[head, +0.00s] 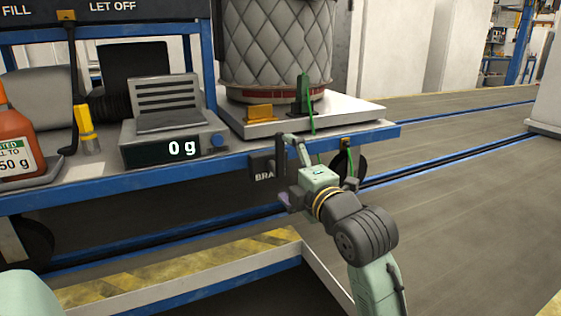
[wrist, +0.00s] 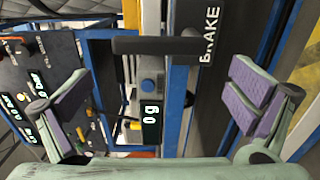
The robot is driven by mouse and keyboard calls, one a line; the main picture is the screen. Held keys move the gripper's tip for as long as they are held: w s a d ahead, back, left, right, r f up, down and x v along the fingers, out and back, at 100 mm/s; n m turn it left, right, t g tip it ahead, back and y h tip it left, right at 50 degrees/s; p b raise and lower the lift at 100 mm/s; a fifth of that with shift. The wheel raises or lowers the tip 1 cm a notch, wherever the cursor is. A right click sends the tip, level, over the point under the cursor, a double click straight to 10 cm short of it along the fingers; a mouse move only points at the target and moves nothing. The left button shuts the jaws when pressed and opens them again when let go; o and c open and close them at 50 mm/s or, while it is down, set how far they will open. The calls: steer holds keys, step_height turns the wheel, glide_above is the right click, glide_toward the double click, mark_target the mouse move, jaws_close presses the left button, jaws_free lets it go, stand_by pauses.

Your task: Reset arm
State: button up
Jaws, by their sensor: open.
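My gripper (head: 288,172) is open in front of the cart's blue front edge, near the black BRAKE plate (head: 262,166). In the wrist view, the two fingers of my gripper (wrist: 160,97) stand wide apart with purple pads, and nothing is between the pads. A black bar (wrist: 155,45) lies ahead, across the upper middle. The BRAKE plate (wrist: 209,40) shows beside it with its lettering turned sideways. I cannot tell how far the bar is from the fingertips. My arm reaches up from the lower right in the head view.
The blue cart (head: 120,183) carries a scale (head: 165,122) reading 0 g, an orange bottle (head: 17,135) and a quilted drum (head: 275,45) on a white platform (head: 345,110). A panel with gauges (wrist: 40,85) shows at the wrist view's left. Floor (head: 460,200) at right is clear.

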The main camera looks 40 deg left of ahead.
steer(key=shift+s+d, duration=0.2)
steer(key=shift+d, duration=0.2)
